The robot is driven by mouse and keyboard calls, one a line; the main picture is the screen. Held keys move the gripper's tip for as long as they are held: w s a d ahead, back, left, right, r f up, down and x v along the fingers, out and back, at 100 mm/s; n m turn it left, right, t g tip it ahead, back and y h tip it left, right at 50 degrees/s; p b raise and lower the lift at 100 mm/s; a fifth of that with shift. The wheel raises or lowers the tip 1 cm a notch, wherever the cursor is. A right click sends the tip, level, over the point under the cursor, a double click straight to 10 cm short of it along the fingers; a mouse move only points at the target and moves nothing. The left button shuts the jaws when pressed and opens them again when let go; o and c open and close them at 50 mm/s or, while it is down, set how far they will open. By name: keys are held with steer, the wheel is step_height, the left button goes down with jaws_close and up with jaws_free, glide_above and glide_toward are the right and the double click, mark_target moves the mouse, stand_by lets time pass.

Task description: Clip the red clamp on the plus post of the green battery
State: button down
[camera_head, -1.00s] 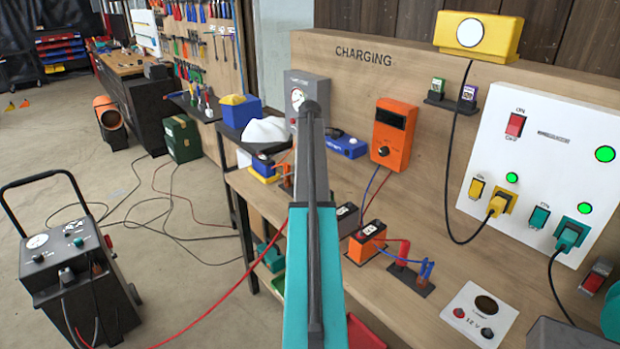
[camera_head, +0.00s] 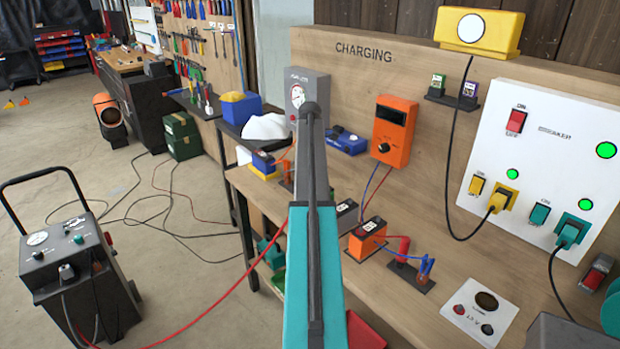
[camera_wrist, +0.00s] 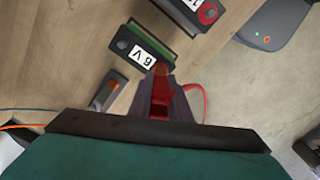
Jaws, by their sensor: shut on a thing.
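The green battery (camera_wrist: 137,50) is a dark box with a green side and a white 6 V label, near the middle top of the wrist view. A dark round post shows at its left end. My gripper (camera_wrist: 160,100) is shut on the red clamp (camera_wrist: 160,90), whose tip overlaps the battery's right end near the label. I cannot tell whether the tip touches a post there. The red cable (camera_wrist: 203,98) curves off to the right of the clamp. In the head view my arm hides the gripper and clamp, and the red cable (camera_head: 215,308) runs across the floor towards them.
Another dark battery (camera_wrist: 185,12) with a red round part lies above in the wrist view. An orange-and-dark piece (camera_wrist: 104,94) lies left on the bench. In the head view, an orange battery (camera_head: 367,240) stands right of my arm, and a wheeled charger cart (camera_head: 75,262) stands at left.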

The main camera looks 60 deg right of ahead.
steer(key=shift+f, duration=0.7)
steer(key=c, duration=1.6)
jaws_free()
steer(key=shift+o, duration=0.2)
step_height(320, 180, up, 14)
steer(key=b, duration=0.4)
steer(key=shift+f, duration=0.1)
